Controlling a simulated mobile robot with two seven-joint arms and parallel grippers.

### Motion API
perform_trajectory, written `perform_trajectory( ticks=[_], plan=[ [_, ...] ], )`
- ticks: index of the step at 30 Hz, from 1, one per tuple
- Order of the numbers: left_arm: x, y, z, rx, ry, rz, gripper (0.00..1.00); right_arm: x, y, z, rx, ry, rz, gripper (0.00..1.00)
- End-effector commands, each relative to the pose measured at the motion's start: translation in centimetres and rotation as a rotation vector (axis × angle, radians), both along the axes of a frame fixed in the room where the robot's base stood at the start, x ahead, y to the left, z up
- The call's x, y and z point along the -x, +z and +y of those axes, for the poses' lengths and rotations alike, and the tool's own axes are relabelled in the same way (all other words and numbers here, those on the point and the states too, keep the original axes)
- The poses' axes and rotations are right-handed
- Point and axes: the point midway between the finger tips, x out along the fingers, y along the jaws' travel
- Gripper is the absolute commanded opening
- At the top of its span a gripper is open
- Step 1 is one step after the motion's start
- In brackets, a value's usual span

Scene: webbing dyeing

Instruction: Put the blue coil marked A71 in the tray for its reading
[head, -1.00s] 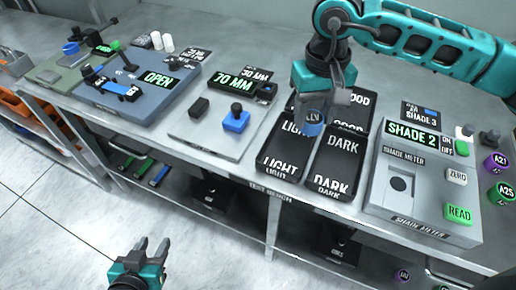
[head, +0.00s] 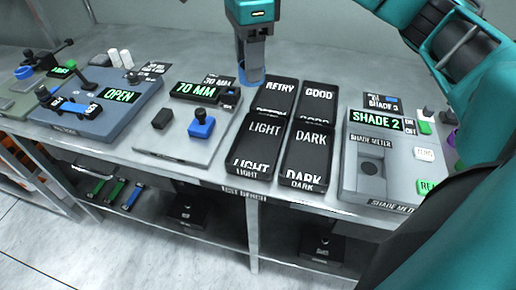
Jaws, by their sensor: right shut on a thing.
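My right gripper (head: 251,72) points down and is shut on the blue coil (head: 250,77), which shows only as a blue rim around the fingertips. Its A71 mark cannot be read now. The coil appears just left of the black RETRY tray (head: 279,88); its height is hard to tell. The GOOD tray (head: 319,93) is right of RETRY, the LIGHT tray (head: 264,129) in front of RETRY, and the DARK tray (head: 311,138) in front of GOOD. The shade meter (head: 352,172) display (head: 376,121) reads SHADE 2. My left gripper is out of view.
The 70 MM gauge (head: 190,150) with a blue knob (head: 202,123) stands left of the trays. Farther left is a blue-grey unit reading OPEN (head: 119,94). A card (head: 381,102) behind the meter mentions SHADE 3. My right arm covers the bench's right end.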

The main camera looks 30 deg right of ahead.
Motion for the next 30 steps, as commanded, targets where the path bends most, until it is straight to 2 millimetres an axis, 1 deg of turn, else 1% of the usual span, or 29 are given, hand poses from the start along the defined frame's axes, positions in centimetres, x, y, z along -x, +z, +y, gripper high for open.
perform_trajectory(
  ticks=[1,3,6,9,11,14,18,20,22,27,30],
  plan=[
    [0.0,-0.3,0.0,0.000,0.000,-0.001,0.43,0.0,0.4,-0.3,-0.002,-0.085,-0.002,0.13],
    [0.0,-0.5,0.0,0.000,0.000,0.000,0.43,0.1,0.9,-0.6,-0.003,-0.196,-0.003,0.13],
    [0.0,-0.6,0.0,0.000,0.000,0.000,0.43,0.3,1.5,-1.0,-0.005,-0.309,-0.002,0.13],
    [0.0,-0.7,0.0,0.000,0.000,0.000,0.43,0.3,1.7,-1.1,-0.006,-0.374,-0.002,0.13],
    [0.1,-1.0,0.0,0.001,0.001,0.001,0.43,0.4,1.4,-1.2,-0.006,-0.392,0.000,0.13],
    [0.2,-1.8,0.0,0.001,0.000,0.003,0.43,0.4,-0.4,-1.2,-0.005,-0.400,0.003,0.13],
    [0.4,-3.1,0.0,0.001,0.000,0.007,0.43,0.5,-3.9,-1.1,-0.005,-0.398,0.006,0.13],
    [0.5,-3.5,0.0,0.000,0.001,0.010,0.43,0.5,-5.3,-1.1,-0.005,-0.398,0.005,0.13],
    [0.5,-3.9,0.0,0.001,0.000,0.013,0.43,0.5,-7.2,-1.2,-0.004,-0.399,0.006,0.13],
    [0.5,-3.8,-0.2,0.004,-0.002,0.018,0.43,0.5,-11.1,-1.2,-0.005,-0.399,0.003,0.13],
    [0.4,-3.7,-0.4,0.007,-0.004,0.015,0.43,0.5,-12.7,-1.2,-0.004,-0.398,0.002,0.13]
  ],
)
